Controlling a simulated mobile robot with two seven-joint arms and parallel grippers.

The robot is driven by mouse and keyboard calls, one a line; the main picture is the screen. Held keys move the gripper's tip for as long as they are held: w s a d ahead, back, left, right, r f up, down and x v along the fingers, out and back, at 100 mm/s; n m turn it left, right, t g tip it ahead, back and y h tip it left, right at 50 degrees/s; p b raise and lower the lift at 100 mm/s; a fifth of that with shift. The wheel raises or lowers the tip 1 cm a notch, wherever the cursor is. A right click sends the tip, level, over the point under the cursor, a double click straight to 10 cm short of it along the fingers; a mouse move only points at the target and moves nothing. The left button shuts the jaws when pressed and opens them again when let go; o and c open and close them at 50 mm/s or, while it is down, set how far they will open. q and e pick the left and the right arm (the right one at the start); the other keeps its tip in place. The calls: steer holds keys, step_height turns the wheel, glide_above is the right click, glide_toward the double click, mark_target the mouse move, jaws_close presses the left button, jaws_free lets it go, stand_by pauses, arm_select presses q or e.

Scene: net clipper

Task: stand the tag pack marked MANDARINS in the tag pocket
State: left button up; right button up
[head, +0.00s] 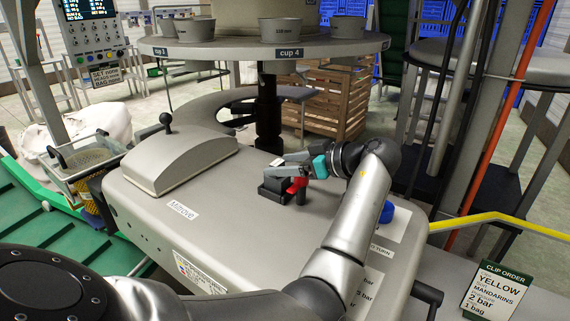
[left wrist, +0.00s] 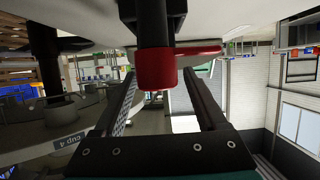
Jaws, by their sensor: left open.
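My left gripper (head: 293,166) reaches in over the grey machine top from the right, its fingers pointing left. It is open. A black post with a red top (head: 297,186) stands at the fingers; in the left wrist view the red top (left wrist: 155,74) shows between the two fingers, with no clear grip on it. A black holder-like block (head: 272,190) is just left of the post; I cannot tell whether it is the tag pocket. A pale, red-edged thing (left wrist: 203,50) lies behind the post in the left wrist view. I cannot make out a pack marked MANDARINS. My right gripper is out of view.
A round table with several grey cups (head: 280,31) stands behind the machine. A grey domed cover with a lever (head: 180,158) is left of the gripper. A blue knob (head: 387,212) is to the right. A clip order card (head: 495,291) reads YELLOW, MANDARINS, 2 bar, 1 bag.

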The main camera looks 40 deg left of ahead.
arm_select(q)
steer(key=shift+r, duration=0.2)
steer(key=shift+w+d+r, duration=0.1)
steer(key=shift+d+r, duration=0.05)
steer(key=shift+d, duration=0.2)
steer(key=p+v, duration=0.1)
steer(key=v, duration=1)
steer(key=shift+d, duration=0.15)
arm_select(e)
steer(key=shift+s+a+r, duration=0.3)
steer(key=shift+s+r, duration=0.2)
